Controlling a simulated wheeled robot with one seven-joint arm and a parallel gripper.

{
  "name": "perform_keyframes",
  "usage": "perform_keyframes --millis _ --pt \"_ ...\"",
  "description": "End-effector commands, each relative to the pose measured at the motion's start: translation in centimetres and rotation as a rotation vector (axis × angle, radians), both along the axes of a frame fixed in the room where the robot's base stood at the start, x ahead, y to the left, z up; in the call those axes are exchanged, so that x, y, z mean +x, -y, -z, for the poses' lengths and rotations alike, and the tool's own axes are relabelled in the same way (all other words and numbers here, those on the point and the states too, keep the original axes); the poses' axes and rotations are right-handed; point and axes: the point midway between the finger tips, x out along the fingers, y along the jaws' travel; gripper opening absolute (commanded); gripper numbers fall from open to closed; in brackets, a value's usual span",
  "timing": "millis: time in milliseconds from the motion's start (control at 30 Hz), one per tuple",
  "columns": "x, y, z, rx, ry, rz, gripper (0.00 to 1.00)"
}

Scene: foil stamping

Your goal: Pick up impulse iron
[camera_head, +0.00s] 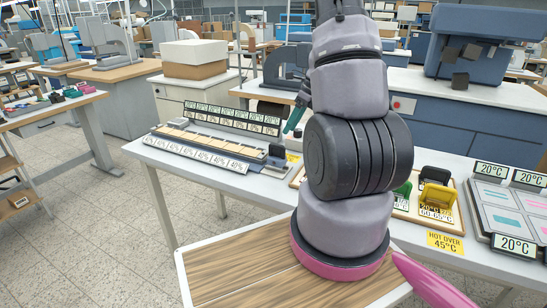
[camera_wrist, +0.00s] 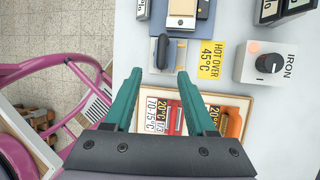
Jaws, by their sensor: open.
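My gripper (camera_wrist: 159,75) is open and empty, its two teal fingers spread wide in the wrist view. In the head view one teal finger (camera_head: 293,119) shows behind my arm, above the table. Just beyond the fingertips in the wrist view is a grey block with a dark upright handle (camera_wrist: 162,52); it seems to be the iron, though no label on it confirms this. It also shows in the head view (camera_head: 276,164), at the right end of the long rail. The gripper appears apart from it. A white box with a black knob (camera_wrist: 270,64) is labelled IRON.
A wooden tray (camera_wrist: 248,103) with coloured holders and temperature labels lies below the fingers. A yellow "HOT OVER 45°C" sign (camera_wrist: 211,58) lies right of the handled block. Small displays (camera_head: 235,119) line the rail. Pink and blue pads (camera_head: 515,200) sit at the right.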

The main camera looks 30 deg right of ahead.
Motion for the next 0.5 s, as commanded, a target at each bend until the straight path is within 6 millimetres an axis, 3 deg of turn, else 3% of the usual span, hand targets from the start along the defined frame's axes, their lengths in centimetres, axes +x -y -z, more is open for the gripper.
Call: perform_keyframes --millis 200,500 --pt "0.6 -1.4 3.2 0.002 -0.002 -0.004 0.56" --pt "1.6 -2.6 5.6 0.001 -0.002 -0.006 0.56"
